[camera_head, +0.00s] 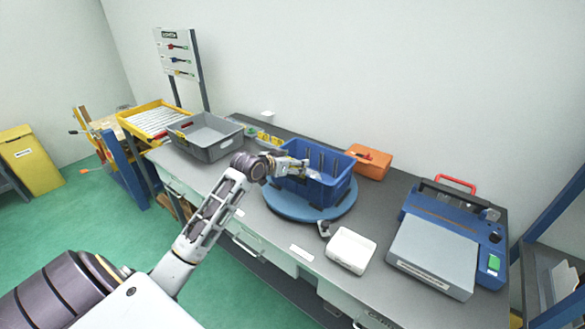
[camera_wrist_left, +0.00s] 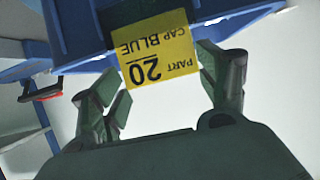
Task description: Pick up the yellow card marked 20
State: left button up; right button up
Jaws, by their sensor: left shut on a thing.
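The yellow card (camera_wrist_left: 157,52) shows in the left wrist view, with "PART 20 CAP BLUE" printed on it upside down. My left gripper (camera_wrist_left: 160,84) has one finger at each side edge of the card and is shut on it. The card's upper part is in front of the blue wall of the bin (camera_wrist_left: 240,12). I cannot tell whether the card touches the bin. In the head view, my left gripper (camera_head: 291,168) is at the left side of the blue bin (camera_head: 312,193); the card is too small to make out there. My right gripper is not in view.
The bin stands on a round blue turntable (camera_head: 290,212). Around it are a grey tray (camera_head: 205,148), an orange case (camera_head: 369,162), a white box (camera_head: 350,251) and a blue-grey machine (camera_head: 433,256). Small yellow items (camera_head: 268,139) lie behind my gripper.

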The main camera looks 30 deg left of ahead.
pick_arm(q)
notch_tip(320, 180, up, 8)
jog(key=shift+f, duration=0.2)
